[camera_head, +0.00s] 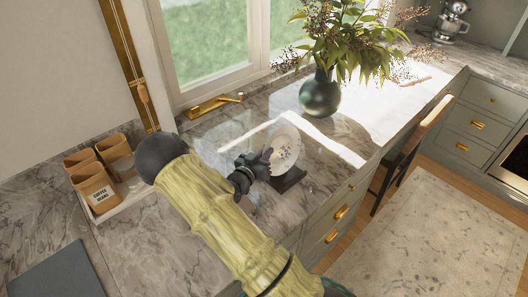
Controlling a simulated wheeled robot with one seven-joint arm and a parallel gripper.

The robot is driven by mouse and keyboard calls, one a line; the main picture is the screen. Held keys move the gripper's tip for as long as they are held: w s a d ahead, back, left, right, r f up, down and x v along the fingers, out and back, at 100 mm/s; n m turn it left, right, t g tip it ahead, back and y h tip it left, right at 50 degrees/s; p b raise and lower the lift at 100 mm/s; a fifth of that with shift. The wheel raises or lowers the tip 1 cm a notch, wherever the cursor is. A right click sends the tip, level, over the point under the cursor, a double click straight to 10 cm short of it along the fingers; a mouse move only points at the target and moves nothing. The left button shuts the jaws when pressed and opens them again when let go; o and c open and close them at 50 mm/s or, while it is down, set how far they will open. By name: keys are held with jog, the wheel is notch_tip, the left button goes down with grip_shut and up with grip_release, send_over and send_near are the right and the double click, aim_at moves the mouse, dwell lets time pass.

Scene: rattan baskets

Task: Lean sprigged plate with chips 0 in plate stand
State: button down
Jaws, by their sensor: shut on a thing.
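The sprigged plate (287,146) is white with a faint pattern and stands nearly upright on the counter, tilted. My gripper (264,160) is shut on its left edge. The plate stand (289,180) is a dark, low piece directly under the plate, partly hidden by it. The plate's lower edge is at the stand; whether it rests in it or is just above it, I cannot tell. Chips on the plate's edge are too small to make out. My arm hides the counter to the left of the gripper.
A dark green vase (320,97) with leafy branches stands behind the plate to the right. Brown canisters (95,187) sit in a pale tray at the left. A dark grey board (57,273) lies at front left. The counter's front edge with drawers (342,212) is close to the stand.

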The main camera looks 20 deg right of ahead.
jog(key=shift+a+f+b, duration=0.1)
jog(key=shift+f+b, duration=0.4)
jog(key=shift+f, duration=0.25)
jog(key=shift+w, duration=0.1)
jog(key=c, duration=1.5)
grip_release()
jog(key=shift+a, duration=0.1)
